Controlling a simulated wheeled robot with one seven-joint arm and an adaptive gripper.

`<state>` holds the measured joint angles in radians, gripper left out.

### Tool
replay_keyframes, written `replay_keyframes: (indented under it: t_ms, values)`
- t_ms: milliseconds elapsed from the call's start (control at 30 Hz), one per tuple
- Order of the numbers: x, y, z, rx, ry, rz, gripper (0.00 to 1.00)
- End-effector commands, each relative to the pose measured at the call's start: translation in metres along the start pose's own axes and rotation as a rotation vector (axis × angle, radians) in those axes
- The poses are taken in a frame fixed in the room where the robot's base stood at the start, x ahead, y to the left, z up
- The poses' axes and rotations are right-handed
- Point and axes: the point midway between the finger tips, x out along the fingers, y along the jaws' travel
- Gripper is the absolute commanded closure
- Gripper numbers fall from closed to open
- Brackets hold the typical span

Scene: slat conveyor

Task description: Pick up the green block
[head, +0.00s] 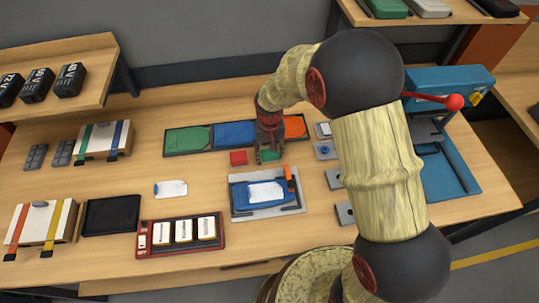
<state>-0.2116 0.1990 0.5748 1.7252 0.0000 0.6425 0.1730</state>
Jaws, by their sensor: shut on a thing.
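The green block (270,155) shows low between the fingers of my gripper (268,152), near the middle of the bench. My gripper points down and is shut on the green block. The fingers cover part of the block. I cannot tell whether the block touches the bench or is slightly raised. A red block (238,158) lies just to the left of my gripper, apart from it.
A black tray with green, blue and orange sections (188,139) lies just behind. A grey fixture with a blue piece (240,210) is in front. A blue machine with a red-knobbed lever (449,180) stands right. Bare bench lies left of the red block.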

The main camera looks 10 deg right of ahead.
Motion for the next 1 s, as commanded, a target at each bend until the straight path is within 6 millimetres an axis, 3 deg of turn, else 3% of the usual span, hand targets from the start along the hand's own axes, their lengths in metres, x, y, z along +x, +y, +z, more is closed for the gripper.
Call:
replay_keyframes:
  t_ms: [367,533,700,1000]
  values:
    - [-0.002,0.000,0.000,0.000,0.000,0.000,0.79]
    - [-0.012,0.000,-0.001,0.000,0.002,0.000,0.79]
    - [-0.037,0.000,0.002,0.000,0.003,0.000,0.79]
    - [-0.092,-0.002,0.048,-0.001,0.004,-0.001,0.79]
